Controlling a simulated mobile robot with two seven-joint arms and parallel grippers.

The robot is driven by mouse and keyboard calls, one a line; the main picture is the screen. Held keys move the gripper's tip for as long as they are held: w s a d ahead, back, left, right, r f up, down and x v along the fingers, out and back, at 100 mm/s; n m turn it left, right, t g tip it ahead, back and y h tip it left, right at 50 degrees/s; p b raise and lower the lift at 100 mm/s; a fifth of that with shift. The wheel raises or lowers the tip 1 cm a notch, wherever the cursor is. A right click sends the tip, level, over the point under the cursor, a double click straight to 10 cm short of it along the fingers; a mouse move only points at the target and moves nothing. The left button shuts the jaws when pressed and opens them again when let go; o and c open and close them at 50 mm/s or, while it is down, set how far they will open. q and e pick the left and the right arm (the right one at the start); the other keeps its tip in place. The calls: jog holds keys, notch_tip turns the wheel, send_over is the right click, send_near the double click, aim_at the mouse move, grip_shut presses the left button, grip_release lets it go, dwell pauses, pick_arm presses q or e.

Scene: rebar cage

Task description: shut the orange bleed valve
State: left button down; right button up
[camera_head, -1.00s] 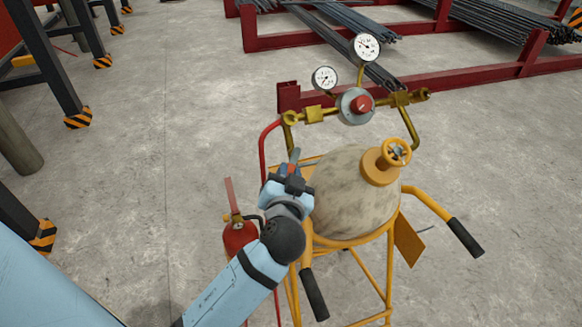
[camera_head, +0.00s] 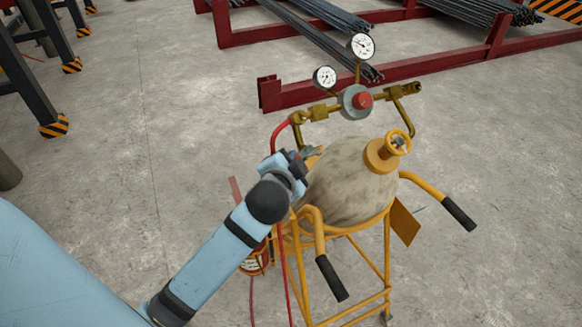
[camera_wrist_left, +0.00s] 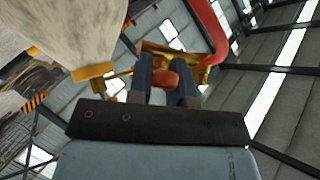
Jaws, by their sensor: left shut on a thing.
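The orange bleed valve shows in the left wrist view as a small orange-red handle (camera_wrist_left: 165,79) between my fingers. In the head view my own gripper and wrist hide it. My left gripper (camera_head: 306,154) is at the left shoulder of the gas cylinder (camera_head: 350,182), below the regulator pipework. In the left wrist view the gripper (camera_wrist_left: 167,72) is shut, with a dark finger on each side of the orange handle. The exact angle of the handle is not clear. My right gripper is not in view.
A yellow cart (camera_head: 388,262) with black-gripped handles carries the cylinder. Above the gripper are the regulator (camera_head: 354,102), two gauges (camera_head: 361,46) and a red hose (camera_head: 279,130).

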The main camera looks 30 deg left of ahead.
pick_arm(q)
jog(key=shift+w+a+r+m+g+h, duration=0.1)
jog(key=shift+a+r+m+g+h, duration=0.2)
jog(key=shift+m, duration=0.35)
jog(key=shift+w+a+r+m+g+h, duration=0.15)
jog(key=shift+m+g+h, duration=0.1)
jog(key=shift+m+h, duration=0.35)
jog(key=shift+s+a+r+m+g+h, duration=0.1)
jog(key=shift+r+m+g+h, duration=0.15)
jog(key=shift+m, duration=0.5)
jog(key=c, duration=1)
grip_release()
jog(key=shift+w, duration=0.1)
jog(key=shift+c, duration=0.2)
